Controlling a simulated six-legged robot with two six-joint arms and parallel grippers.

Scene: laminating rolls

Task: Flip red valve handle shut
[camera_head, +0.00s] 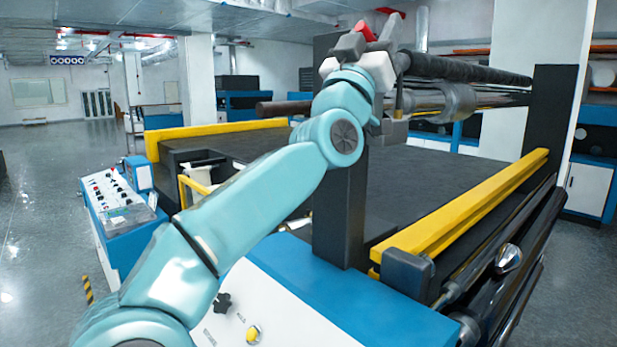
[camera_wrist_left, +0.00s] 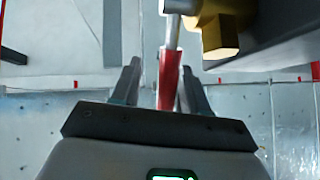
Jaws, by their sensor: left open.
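The red valve handle (camera_wrist_left: 169,80) shows in the left wrist view as a tapered red grip on a pale metal stem. The stem runs up to a brass valve body (camera_wrist_left: 219,30). My left gripper (camera_wrist_left: 160,72) is open, with one finger on each side of the red grip. The handle lies nearer the right finger; I cannot tell whether they touch. In the head view my left gripper (camera_head: 372,45) is raised at the top of the dark machine post, beside a red part (camera_head: 366,30) that looks like the handle. The wrist and gripper hide most of the valve there. My right gripper is not seen.
The laminating machine has a dark bed (camera_head: 260,150), yellow side rails (camera_head: 465,210) and a dark roller (camera_head: 465,68) at the top. A blue-white control console (camera_head: 120,215) stands at the left. Open grey floor (camera_head: 45,220) lies beyond it.

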